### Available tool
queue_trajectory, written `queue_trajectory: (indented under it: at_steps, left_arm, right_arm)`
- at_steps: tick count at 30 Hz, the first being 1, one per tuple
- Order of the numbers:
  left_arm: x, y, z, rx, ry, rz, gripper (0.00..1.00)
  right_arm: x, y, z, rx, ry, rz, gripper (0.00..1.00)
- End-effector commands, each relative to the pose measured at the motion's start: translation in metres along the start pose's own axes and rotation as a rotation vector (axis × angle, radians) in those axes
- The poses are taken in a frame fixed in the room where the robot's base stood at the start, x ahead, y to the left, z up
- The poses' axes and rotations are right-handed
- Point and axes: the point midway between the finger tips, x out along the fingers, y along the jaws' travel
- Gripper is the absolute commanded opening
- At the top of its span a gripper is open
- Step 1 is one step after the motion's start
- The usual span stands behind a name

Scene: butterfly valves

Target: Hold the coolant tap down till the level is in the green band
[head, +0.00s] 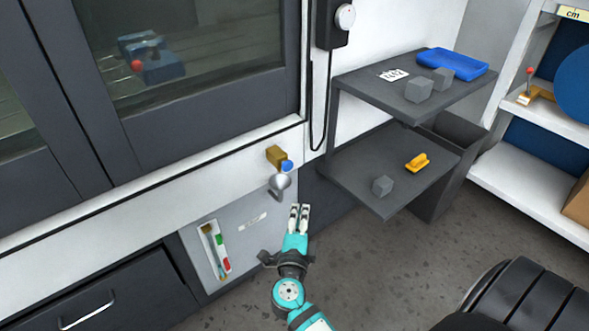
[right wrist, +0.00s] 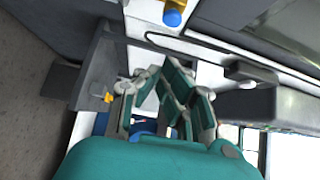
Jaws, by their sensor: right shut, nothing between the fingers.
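The coolant tap (head: 277,156) is a brass block with a blue end on the front of the machine. Its blue end also shows at the top of the right wrist view (right wrist: 173,17). A grey funnel (head: 279,186) sits just below it. The level gauge (head: 216,250) is on the grey panel lower left, with a green and a red mark; the level is too small to read. My right gripper (head: 299,210) is shut and empty, below and right of the tap and funnel, apart from both. My left gripper is not in view.
A dark two-level shelf (head: 345,172) stands to the right, holding grey blocks, a blue tray (head: 452,63) and a yellow item (head: 417,162). A black pendant box (head: 332,24) hangs above. White shelving (head: 535,185) is far right. Floor between is clear.

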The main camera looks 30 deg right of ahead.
Motion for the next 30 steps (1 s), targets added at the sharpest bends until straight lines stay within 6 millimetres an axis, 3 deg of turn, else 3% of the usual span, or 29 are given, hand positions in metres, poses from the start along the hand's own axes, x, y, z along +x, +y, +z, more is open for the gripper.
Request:
queue_trajectory:
  at_steps: [14, 22, 28, 30]
  left_arm:
    - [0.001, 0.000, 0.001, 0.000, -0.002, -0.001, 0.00]
    - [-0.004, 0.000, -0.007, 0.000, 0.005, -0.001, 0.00]
    - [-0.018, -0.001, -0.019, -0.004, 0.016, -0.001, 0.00]
    - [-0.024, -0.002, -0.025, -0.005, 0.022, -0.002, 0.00]
  right_arm:
    - [0.009, 0.000, -0.001, 0.004, 0.007, 0.001, 0.00]
    - [0.060, 0.000, -0.002, 0.003, 0.007, -0.002, 0.00]
    - [0.101, 0.001, -0.002, 0.003, 0.007, 0.000, 0.00]
    - [0.110, 0.002, 0.007, 0.005, 0.005, 0.001, 0.00]
